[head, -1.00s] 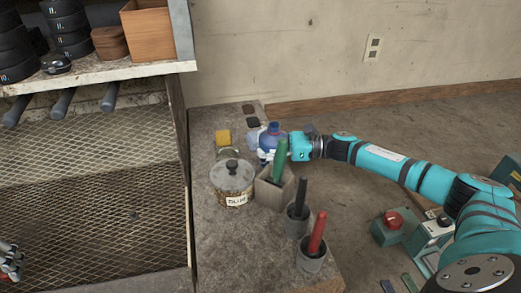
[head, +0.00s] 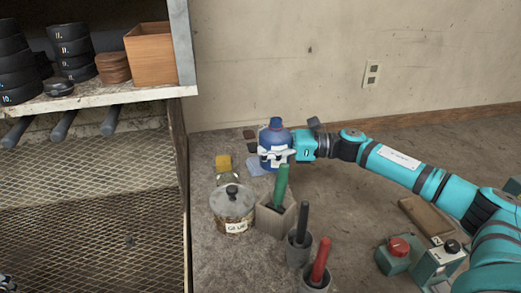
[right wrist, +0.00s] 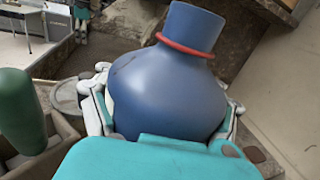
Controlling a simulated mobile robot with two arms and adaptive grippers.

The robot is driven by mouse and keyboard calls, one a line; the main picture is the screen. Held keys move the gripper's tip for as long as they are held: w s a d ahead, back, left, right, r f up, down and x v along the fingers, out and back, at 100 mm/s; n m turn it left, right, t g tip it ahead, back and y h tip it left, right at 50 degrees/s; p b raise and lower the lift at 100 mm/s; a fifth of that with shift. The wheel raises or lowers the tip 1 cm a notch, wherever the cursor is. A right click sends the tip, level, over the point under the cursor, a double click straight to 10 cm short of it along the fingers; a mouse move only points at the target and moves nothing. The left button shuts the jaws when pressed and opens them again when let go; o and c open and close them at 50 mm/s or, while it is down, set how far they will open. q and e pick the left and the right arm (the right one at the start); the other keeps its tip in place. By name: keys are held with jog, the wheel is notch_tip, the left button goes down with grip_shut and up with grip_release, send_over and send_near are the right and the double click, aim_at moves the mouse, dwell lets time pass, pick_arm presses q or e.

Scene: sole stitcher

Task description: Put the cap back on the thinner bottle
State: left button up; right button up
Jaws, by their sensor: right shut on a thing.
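The thinner bottle is a rounded blue bottle (head: 270,141) with a pale label, upright in the head view at the back of the bench. My right gripper (head: 276,153) is shut around its body from the right. In the right wrist view the blue bottle (right wrist: 165,95) fills the middle between the fingers, with a red ring below its narrow blue top (right wrist: 194,25). I cannot tell whether that top is the cap or the bare neck. No separate cap can be made out. Only a sliver at the lower left edge may be my left gripper (head: 5,284).
A lidded glue pot (head: 232,213), a holder with a green handle (head: 282,184), and cups with black (head: 302,220) and red (head: 320,262) handles stand in front of the bottle. A mesh shelf (head: 90,190) borders the bench.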

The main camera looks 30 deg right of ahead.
jog(key=shift+r, duration=0.2)
dwell(0.3)
jog(key=o, duration=0.6)
jog(key=c, duration=1)
